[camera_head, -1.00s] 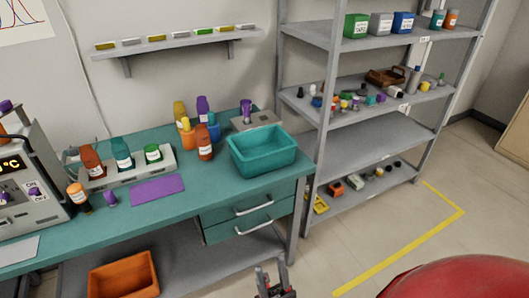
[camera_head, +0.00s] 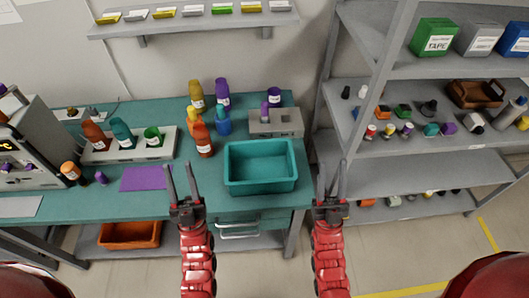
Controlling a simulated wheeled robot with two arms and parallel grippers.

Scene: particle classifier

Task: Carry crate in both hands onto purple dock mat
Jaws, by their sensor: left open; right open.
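The teal crate (camera_head: 232,186) sits upright and empty on the right end of the teal bench. The purple dock mat (camera_head: 146,179) lies flat on the bench to the left of the crate, with a bare stretch of bench between them. My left gripper (camera_head: 181,182) is open and empty, in front of the bench, left of the crate. My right gripper (camera_head: 332,181) is open and empty, right of the crate and past the bench's right end. Neither gripper appears to touch the crate.
Several bottles (camera_head: 204,138) stand behind and left of the crate. A grey device (camera_head: 284,122) stands behind it. A bottle rack (camera_head: 128,151) is behind the mat, and an orange bottle (camera_head: 71,173) and small purple piece (camera_head: 101,178) are left of it. A shelf unit (camera_head: 420,164) stands right.

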